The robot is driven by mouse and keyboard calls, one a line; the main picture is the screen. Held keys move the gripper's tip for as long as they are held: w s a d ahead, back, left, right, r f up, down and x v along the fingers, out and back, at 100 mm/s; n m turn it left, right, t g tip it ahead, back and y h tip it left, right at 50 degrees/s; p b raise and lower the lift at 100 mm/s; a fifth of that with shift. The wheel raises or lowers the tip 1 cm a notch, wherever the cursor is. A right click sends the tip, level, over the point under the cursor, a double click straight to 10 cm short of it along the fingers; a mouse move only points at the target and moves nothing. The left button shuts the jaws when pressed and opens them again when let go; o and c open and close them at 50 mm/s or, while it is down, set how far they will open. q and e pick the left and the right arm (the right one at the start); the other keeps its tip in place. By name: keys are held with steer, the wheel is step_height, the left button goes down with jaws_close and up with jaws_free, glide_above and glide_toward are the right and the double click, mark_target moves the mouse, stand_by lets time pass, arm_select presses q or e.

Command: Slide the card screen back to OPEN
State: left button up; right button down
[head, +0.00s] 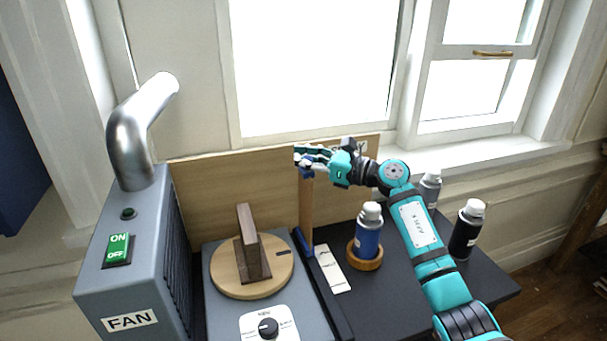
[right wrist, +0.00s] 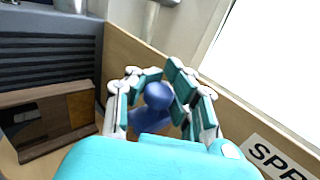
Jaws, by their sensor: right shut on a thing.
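The card screen (head: 306,212) is a thin brown upright panel, seen nearly edge-on in the head view. Its foot is at the far part of a dark blue-edged track (head: 325,295). A blue knob tops the screen. My right gripper (head: 304,160) is shut on this knob, close to the wooden back board. In the right wrist view the round blue knob (right wrist: 158,96) sits between the teal fingers (right wrist: 157,88). I cannot read an OPEN mark. My left gripper is not in view.
Left of the track, a wooden block (head: 252,245) stands on a round turntable (head: 225,275). The grey fan box (head: 125,265) is further left. Right of the track are a white card (head: 333,270), a blue spray can (head: 368,235) in a wooden ring and a black can (head: 466,232).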

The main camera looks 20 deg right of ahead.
steer(key=shift+w+d, duration=0.2)
steer(key=shift+w, duration=0.35)
steer(key=shift+w+d, duration=0.2)
steer(key=shift+w, duration=0.35)
steer(key=shift+s+r, duration=0.15)
steer(key=shift+s, duration=0.05)
steer(key=c, duration=1.7)
jaws_free()
steer(key=shift+d, duration=0.1)
steer(key=shift+c, duration=0.2)
steer(key=o, duration=0.6)
steer(key=shift+d, duration=0.25)
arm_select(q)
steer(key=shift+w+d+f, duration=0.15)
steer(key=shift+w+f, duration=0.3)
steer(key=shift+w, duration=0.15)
arm_select(e)
steer(key=shift+o, duration=0.2)
steer(key=shift+s, duration=0.1)
steer(key=shift+a, duration=0.15)
